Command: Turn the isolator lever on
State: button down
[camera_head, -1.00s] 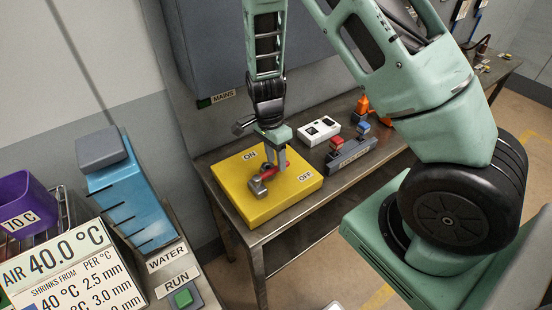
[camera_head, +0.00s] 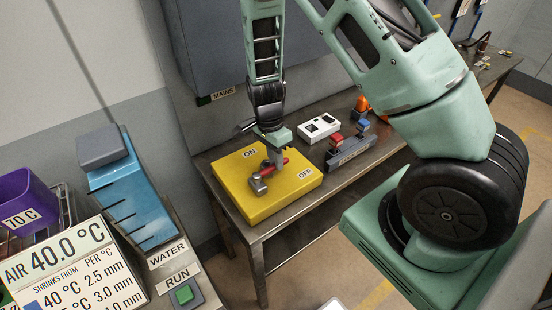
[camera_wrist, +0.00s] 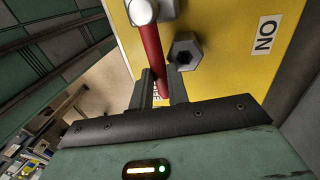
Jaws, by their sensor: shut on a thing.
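The isolator is a flat yellow box (camera_head: 290,193) on the bench, with an ON label (camera_head: 250,152) at the back left and an OFF label (camera_head: 305,173) at the right. Its red lever (camera_head: 286,161) crosses the top near a grey metal fitting (camera_head: 258,184). My gripper (camera_head: 276,163) points down at the lever. In the wrist view my gripper (camera_wrist: 161,88) has a finger on each side of the red lever (camera_wrist: 152,50) and is shut on it. The OFF label is partly hidden there behind the fingers; the ON label (camera_wrist: 264,48) is clear to the right.
A grey hex bolt head (camera_wrist: 186,52) stands beside the lever. A white socket box (camera_head: 319,128) and a grey block with red and blue parts (camera_head: 350,150) are right of the isolator. A grey cabinet (camera_head: 245,45) is behind. A blue unit (camera_head: 130,195) stands at the left.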

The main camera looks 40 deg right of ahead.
aim_at(264, 162)
jog(key=w+n, duration=0.1)
jog(key=n, duration=0.1)
jog(key=w+a+n+h, duration=0.1)
jog(key=w+n, duration=0.1)
jog(key=n, duration=0.1)
jog(key=shift+b, duration=0.3)
jog(key=n, duration=0.1)
jog(key=w+a+n, duration=0.1)
jog(key=n, duration=0.1)
jog(key=shift+w+t+b, duration=0.1)
jog(key=shift+t+b, duration=0.2)
jog(key=shift+b, duration=0.05)
jog(key=n, duration=0.1)
jog(key=w+a+n, duration=0.1)
jog(key=shift+a+n+h+b, duration=0.15)
jog(key=shift+n+h+b, duration=0.25)
jog(key=a+n, duration=0.1)
jog(key=a+n+t+b, duration=0.1)
jog(key=n, duration=0.1)
jog(key=shift+w, duration=0.35)
jog(key=shift+w+a+n+t+b, duration=0.15)
jog(key=shift+a+n+b, duration=0.25)
jog(key=shift+n, duration=0.6)
jog(key=shift+s+a+n+t+b, duration=0.15)
jog(key=shift+a+n, duration=0.45)
jog(key=shift+n, duration=0.4)
jog(key=shift+w, duration=0.1)
jog(key=c, duration=1.3)
grip_release()
jog(key=shift+c, duration=0.2)
